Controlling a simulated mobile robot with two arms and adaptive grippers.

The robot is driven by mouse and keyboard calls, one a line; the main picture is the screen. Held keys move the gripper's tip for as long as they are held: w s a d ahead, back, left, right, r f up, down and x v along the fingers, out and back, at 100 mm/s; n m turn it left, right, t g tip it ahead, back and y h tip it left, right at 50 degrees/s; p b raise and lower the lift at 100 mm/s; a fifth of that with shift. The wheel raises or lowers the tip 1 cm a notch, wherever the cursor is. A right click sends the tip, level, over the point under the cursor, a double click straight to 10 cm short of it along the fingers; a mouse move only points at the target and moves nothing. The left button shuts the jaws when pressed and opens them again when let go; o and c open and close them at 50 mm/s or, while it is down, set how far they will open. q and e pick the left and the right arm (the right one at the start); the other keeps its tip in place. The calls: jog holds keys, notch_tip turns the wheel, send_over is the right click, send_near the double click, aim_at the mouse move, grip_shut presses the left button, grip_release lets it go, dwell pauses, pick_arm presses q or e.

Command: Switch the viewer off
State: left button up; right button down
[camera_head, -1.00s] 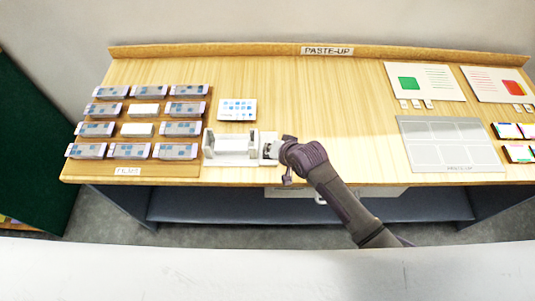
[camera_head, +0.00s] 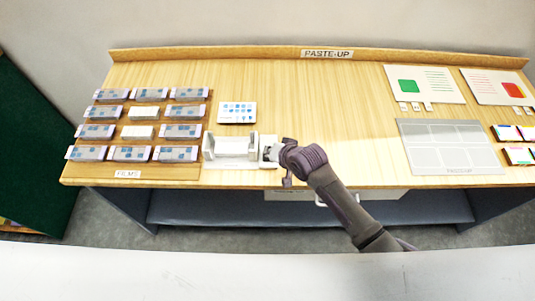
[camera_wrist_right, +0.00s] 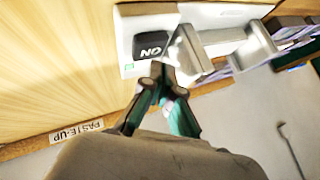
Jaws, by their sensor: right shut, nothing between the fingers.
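The viewer (camera_head: 232,158) is a white device with two raised uprights, at the table's front edge left of centre. It also shows in the right wrist view (camera_wrist_right: 215,38). There a black rocker switch (camera_wrist_right: 152,46) with "ON" lettering sits on its white base, with a small green mark (camera_wrist_right: 129,66) beside it. My right gripper (camera_head: 272,151) is at the right end of the viewer, over the switch area. In the right wrist view, the shut, empty fingers (camera_wrist_right: 162,80) point at the switch's edge; whether they touch it is unclear. My left gripper is out of view.
A films tray (camera_head: 182,173) with several film boxes stands left of the viewer. A white card with blue squares (camera_head: 238,112) lies behind it. A grey paste-up board (camera_head: 452,160) and sheets (camera_head: 424,82) are at the right. The table's middle is clear.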

jog(key=shift+f, duration=0.1)
jog(key=shift+f, duration=0.35)
jog(key=shift+f, duration=0.25)
dwell(0.7)
jog(key=shift+r, duration=0.1)
jog(key=shift+r+p, duration=0.6)
jog(key=shift+p, duration=0.1)
notch_tip(320, 180, up, 6)
jog(key=p, duration=0.6)
jog(key=shift+r+p, duration=0.1)
jog(key=shift+p, duration=0.3)
